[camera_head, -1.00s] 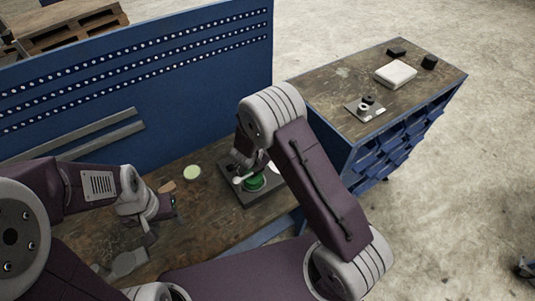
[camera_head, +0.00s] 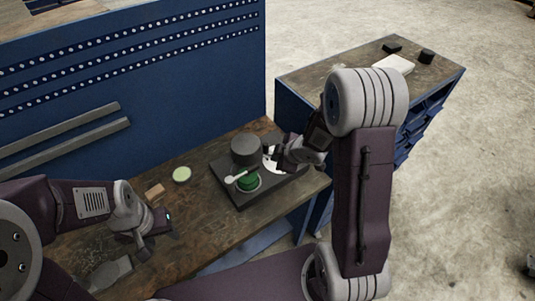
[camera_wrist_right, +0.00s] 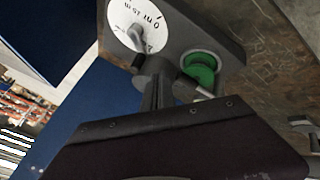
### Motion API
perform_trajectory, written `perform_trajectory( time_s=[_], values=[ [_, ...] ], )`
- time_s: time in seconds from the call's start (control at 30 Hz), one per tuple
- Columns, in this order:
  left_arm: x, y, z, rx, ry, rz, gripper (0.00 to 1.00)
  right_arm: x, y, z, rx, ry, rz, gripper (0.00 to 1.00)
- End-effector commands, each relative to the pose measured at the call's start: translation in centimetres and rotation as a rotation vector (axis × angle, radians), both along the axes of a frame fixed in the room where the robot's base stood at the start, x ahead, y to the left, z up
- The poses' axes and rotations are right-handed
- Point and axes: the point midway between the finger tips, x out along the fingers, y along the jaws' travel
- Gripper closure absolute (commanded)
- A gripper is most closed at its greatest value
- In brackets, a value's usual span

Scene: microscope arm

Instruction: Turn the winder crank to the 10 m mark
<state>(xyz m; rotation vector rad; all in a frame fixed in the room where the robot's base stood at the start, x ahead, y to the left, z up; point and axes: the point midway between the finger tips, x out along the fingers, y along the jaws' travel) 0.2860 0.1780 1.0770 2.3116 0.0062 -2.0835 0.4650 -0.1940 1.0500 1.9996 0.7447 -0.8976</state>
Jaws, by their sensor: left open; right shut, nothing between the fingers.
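The winder has a dark base plate (camera_head: 230,195) on the wooden bench. It carries a green spool (camera_head: 248,183), a dark upright cylinder (camera_head: 246,149) and a white dial (camera_head: 269,163). A pale lever (camera_head: 236,177), seemingly the crank, lies across the spool's upper left. In the right wrist view the dial (camera_wrist_right: 130,14) is upside down, with a grey pointer and partly readable marks; the green spool (camera_wrist_right: 201,68) is beside it. My right gripper (camera_head: 273,148) is shut and empty over the dial side, partly hiding it. My left gripper (camera_head: 168,228) is open, left of the winder.
A pale green disc (camera_head: 181,174) and a small wooden block (camera_head: 155,191) lie left of the winder. A blue perforated panel (camera_head: 150,90) stands behind. A second cabinet (camera_head: 310,72) stands at right, bearing a white box (camera_head: 397,63) and dark blocks.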

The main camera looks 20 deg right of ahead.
Motion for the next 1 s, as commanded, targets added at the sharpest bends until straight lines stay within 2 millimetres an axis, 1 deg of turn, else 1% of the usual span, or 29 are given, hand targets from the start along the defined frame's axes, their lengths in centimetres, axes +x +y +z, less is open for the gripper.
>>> perform_trajectory(
  time_s=[0.1, 0.23, 0.47, 0.5, 0.63, 0.8, 1.0],
  values=[
    [0.0, 0.0, -0.8, 0.0, 0.0, 0.0, 0.53, 1.0, 0.4, -1.9, 0.001, 0.003, 0.002, 1.0],
    [0.0, 0.0, -1.4, 0.0, 0.0, 0.0, 0.53, 2.6, 1.0, -4.2, 0.001, 0.004, 0.003, 1.0],
    [0.0, 0.0, -1.5, 0.0, 0.0, 0.0, 0.53, 5.5, 1.9, -7.9, 0.001, 0.003, 0.002, 1.0],
    [0.0, 0.0, -0.4, 0.0, 0.001, 0.0, 0.53, 6.2, 1.6, -7.2, 0.0, 0.0, 0.0, 1.0],
    [0.0, 0.0, 0.9, 0.0, 0.0, 0.0, 0.53, 8.0, 0.8, -7.1, 0.001, 0.0, 0.002, 1.0],
    [0.0, 0.0, 1.4, 0.0, 0.0, 0.0, 0.53, 9.1, 0.4, -7.5, 0.001, 0.001, 0.0, 1.0],
    [0.0, 0.0, 1.3, 0.0, 0.0, 0.0, 0.53, 9.2, 0.4, -7.6, 0.001, 0.0, 0.001, 1.0]
  ],
)
